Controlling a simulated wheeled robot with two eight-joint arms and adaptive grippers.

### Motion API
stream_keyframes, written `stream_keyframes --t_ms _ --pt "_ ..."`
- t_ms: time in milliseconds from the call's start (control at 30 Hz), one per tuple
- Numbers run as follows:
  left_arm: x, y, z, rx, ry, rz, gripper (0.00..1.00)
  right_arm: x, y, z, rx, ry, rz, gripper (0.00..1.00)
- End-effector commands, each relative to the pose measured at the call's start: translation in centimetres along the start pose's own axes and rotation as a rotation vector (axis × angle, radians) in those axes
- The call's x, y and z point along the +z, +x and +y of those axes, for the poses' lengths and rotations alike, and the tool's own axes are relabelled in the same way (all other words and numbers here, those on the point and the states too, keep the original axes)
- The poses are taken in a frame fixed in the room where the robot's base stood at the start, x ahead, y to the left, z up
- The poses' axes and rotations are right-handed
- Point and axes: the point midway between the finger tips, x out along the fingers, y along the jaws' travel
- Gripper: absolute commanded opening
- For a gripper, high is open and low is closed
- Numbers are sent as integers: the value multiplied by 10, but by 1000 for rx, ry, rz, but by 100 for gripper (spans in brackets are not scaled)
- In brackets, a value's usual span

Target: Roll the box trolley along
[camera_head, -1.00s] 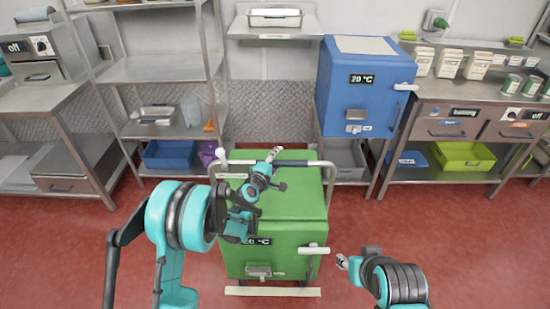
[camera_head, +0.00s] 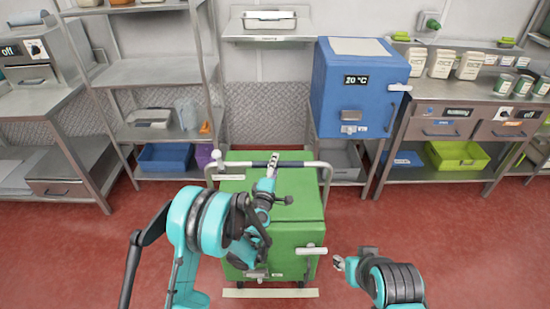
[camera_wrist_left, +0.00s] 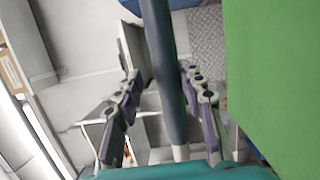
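The box trolley is a green box (camera_head: 297,206) with a pale door handle on its front, standing on the red floor in the middle of the head view. Its push bar (camera_head: 238,164) has a dark grip and runs across the top at the far side. My left gripper (camera_head: 273,161) is at this bar. In the left wrist view the dark bar (camera_wrist_left: 164,70) passes between the two spread fingers, with gaps beside it. My left arm hides part of the box's front. My right gripper (camera_head: 340,263) is right of the trolley, apart from it; its fingers are too small to judge.
A blue cabinet (camera_head: 340,92) reading 20 °C stands behind on the right. Steel shelving (camera_head: 150,72) is behind on the left, and a counter (camera_head: 440,95) is at right. A pale floor strip (camera_head: 270,293) lies before the trolley. Red floor is clear on both sides.

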Motion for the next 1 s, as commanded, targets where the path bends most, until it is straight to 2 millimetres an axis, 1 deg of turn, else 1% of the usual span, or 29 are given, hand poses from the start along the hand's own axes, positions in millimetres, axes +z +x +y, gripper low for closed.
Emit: stream_keyframes --t_ms 33,100,300,367,467,567,633,800,900,1000 --pt "8 -2 -4 38 7 32 38 0 0 0 0 0 0 40" --pt "11 -8 -8 86 16 89 38 0 0 0 0 0 0 40" --pt "13 -24 -15 165 31 205 38 0 0 0 0 0 0 40" --pt "12 -25 -16 173 34 219 38 -1 -1 0 0 0 0 40" --pt "9 -18 -12 177 34 227 38 -5 -6 0 0 0 0 40" --pt "5 -2 -8 176 34 226 38 -11 -15 0 0 0 0 40" --pt "3 9 -11 176 35 225 38 -6 -8 0 0 0 0 40" --pt "-3 34 -8 176 34 225 38 -1 -2 0 0 0 0 40" --pt "-4 42 -5 176 35 223 38 0 0 0 0 0 0 40" --pt "-5 46 -4 176 34 223 38 0 0 0 0 0 0 40"
